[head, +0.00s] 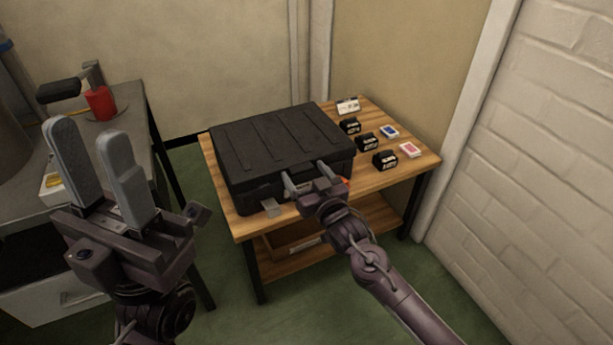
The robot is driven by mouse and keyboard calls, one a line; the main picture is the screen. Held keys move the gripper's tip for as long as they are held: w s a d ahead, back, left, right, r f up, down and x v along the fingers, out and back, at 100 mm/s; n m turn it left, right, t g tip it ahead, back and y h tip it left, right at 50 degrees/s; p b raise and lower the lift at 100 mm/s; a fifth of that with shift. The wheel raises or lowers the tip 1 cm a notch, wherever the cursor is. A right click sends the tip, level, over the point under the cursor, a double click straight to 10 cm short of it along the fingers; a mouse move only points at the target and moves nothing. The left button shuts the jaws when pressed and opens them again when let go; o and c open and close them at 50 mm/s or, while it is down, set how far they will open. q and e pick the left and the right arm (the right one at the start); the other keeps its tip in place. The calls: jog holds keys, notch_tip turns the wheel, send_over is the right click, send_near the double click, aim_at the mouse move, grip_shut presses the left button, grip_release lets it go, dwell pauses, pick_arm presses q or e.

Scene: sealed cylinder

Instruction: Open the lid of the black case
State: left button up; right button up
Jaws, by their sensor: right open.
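The black case (278,140) lies on the wooden table with its ribbed lid down. A small light latch-like piece (272,207) shows at its front left. My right gripper (305,174) is open at the front of the case, its two fingers pointing at the front face near the right side. I cannot tell whether the fingers touch the case. They hide part of its front. My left gripper (97,160) is raised in the left foreground, away from the case, with its two fingers apart and nothing between them.
The wooden table (424,168) also holds several small black boxes (367,142), a blue-and-white card pack (390,132), a pink one (410,150) and a white label card (348,107). A grey workbench (125,98) with a red object (101,102) stands left. A brick wall (530,170) bounds the right.

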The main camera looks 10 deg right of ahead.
jog(key=shift+c, duration=0.2)
jog(key=c, duration=1.4)
jog(key=shift+o, duration=0.2)
jog(key=shift+r, duration=0.15)
